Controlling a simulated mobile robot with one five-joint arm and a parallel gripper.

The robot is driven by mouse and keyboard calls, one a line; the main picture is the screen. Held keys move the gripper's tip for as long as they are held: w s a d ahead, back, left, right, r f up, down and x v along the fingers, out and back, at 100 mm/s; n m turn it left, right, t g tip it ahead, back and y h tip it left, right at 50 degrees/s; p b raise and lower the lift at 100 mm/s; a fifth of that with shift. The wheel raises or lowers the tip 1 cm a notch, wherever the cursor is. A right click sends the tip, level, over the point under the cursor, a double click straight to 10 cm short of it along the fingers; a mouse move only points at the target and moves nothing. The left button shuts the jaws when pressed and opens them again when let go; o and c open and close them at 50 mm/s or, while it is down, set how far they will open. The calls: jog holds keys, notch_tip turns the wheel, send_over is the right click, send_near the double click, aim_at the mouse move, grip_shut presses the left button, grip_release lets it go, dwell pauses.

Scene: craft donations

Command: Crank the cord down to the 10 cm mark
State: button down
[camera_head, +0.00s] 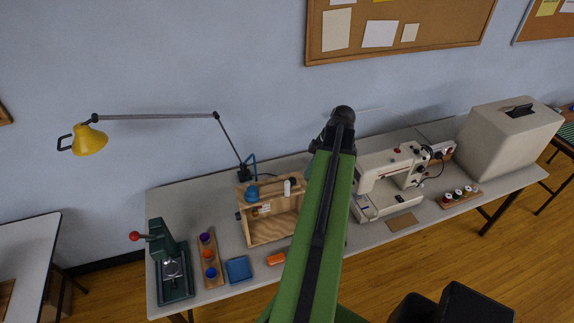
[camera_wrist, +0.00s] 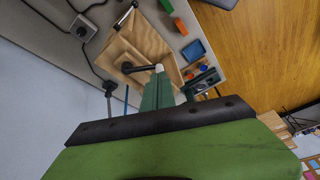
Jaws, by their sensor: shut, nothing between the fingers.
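A small open wooden frame (camera_head: 250,229) stands on the table left of my arm, with a white knob (camera_head: 288,187) near its top. In the wrist view the wooden frame (camera_wrist: 150,38) has a dark crank arm (camera_wrist: 128,68) ending in the pale knob (camera_wrist: 159,68). My gripper (camera_wrist: 161,82) is shut and empty. Its fingertips appear right beside the knob in the wrist view; I cannot tell whether they touch. The cord and the 10 cm mark are not clear in either view.
A yellow lamp (camera_head: 89,139) arches over the table. A green press (camera_head: 167,262), a cup rack (camera_head: 210,261), a blue tray (camera_head: 238,269) and an orange block (camera_head: 276,258) stand left. A sewing machine (camera_head: 390,176) and its cover (camera_head: 508,132) stand right.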

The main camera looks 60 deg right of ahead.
jog(key=w+b+x, duration=0.1)
jog(key=b+x, duration=0.8)
jog(key=shift+w+r, duration=0.25)
jog(key=shift+w, duration=0.05)
